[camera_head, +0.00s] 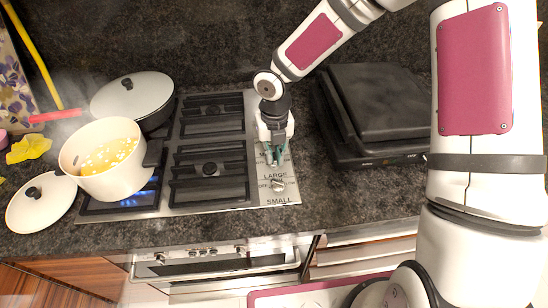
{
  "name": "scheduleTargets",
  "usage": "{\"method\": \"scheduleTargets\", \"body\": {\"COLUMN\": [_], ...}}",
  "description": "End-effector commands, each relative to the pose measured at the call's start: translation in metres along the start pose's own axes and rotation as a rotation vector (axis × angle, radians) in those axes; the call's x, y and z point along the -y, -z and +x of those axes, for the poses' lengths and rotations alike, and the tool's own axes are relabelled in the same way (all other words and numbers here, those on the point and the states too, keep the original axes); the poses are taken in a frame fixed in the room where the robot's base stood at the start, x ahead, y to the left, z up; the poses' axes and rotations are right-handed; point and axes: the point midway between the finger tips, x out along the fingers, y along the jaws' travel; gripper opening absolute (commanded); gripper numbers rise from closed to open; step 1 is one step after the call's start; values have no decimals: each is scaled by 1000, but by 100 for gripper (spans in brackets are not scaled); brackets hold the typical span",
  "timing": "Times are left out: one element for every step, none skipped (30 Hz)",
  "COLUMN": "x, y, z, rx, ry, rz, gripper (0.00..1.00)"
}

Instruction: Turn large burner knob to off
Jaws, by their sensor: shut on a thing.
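The steel control strip on the right of the cooktop carries small knobs with printed labels. A knob (273,162) sits just above the word LARGE, with OFF printed at its left. My gripper (276,156) points down onto this large burner knob and is shut on it, its fingers partly hiding the knob. Another knob (278,185) sits lower, above the word SMALL, clear of my gripper. The knob's exact pointer angle is too small to tell. Blue flame (128,201) shows under the cream pot (107,180) at the front left of the cooktop.
The steaming pot holds yellow food. A lidded pan (134,97) stands behind it. A loose lid (40,203) lies at the left. A black closed appliance (378,105) stands right of the cooktop, near my arm. The right-hand burner grates (208,172) are empty.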

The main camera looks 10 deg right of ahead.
Motion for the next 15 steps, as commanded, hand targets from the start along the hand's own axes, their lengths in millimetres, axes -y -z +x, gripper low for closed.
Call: {"method": "scheduleTargets", "body": {"x": [1,0,0,0,0,0,0,0,0,0,0,0,0,0,1], "y": [0,0,0,0,0,0,0,0,0,0,0,0,0,0,0], "z": [1,1,0,0,0,0,0,0,0,0,1,1,1,1,1], "rx": [-1,-1,-1,-1,-1,-1,-1,-1,-1,-1,-1,-1,0,-1,-2], "ry": [0,0,0,0,1,1,1,1,1,0,0,0,-1,-1,-1], "rz": [-21,-29,-34,-35,-35,-34,-34,-33,-33,-38,-50,-78,-110,-146,-200], "gripper": [0,0,0,0,0,0,0,0,0,0,0,0,0,0,0]}}
